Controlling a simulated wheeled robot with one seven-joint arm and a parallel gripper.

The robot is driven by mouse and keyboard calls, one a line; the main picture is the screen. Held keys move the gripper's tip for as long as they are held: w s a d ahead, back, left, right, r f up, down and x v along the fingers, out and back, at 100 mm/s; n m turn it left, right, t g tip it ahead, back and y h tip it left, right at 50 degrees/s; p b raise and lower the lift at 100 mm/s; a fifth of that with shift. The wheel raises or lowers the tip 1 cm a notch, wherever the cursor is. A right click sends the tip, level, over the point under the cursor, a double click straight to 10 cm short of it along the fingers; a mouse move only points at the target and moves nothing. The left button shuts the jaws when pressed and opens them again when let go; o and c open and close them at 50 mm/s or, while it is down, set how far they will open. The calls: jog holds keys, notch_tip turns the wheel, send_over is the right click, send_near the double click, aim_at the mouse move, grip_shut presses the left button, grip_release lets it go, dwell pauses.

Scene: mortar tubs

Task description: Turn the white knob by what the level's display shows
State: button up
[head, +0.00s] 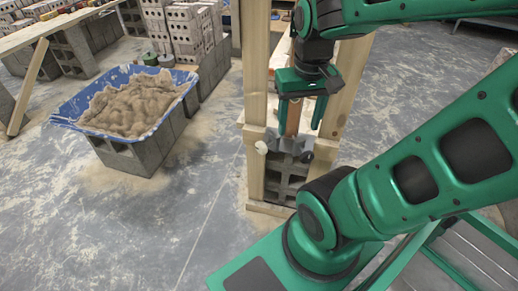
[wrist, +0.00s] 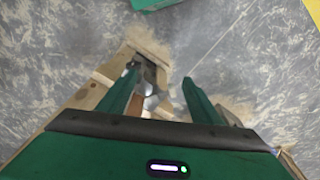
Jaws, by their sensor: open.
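The white knob (head: 261,147) is small and sits on the left post of a wooden frame (head: 256,180), just below a crosspiece. A dark knob (head: 307,156) shows to the right. My gripper (head: 299,128) is open, pointing down over the middle of the frame, to the right of and above the white knob. A reddish-brown upright piece (head: 293,118) shows between its fingers, above a grey part; I cannot tell whether anything touches it. In the wrist view my gripper's fingers (wrist: 160,78) are spread, with pale and grey parts below. I cannot make out the level or its display.
Concrete blocks (head: 285,178) stand inside the frame. A blue tub of sand or mortar (head: 72,113) rests on blocks at the left. Stacked blocks (head: 180,30) and planks are behind. The floor (head: 170,235) between tub and frame is clear. My arm hides much at right.

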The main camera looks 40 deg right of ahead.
jog(key=w+a+f+n+t+h, duration=0.1)
jog(key=w+a+f, duration=0.1)
jog(key=w+a, duration=0.35)
jog(key=w+a+f, duration=0.2)
jog(key=w+a, duration=0.1)
jog(key=w, duration=0.5)
jog(key=m+g+h, duration=0.4)
jog(key=m+h, duration=0.6)
send_near(259, 149)
notch_tip(259, 149, down, 2)
jog(key=s, duration=0.2)
notch_tip(259, 149, down, 4)
jog(key=a+m+t+h, duration=0.1)
jog(key=m+t+h, duration=0.2)
jog(key=m+h, duration=0.25)
jog(key=shift+n+h, duration=0.35)
jog(key=shift+h, duration=0.1)
jog(key=d, duration=1)
jog(key=shift+w+d+r, duration=0.15)
jog(key=shift+w+r, duration=0.1)
jog(key=shift+r, duration=0.05)
jog(key=c, duration=1.1)
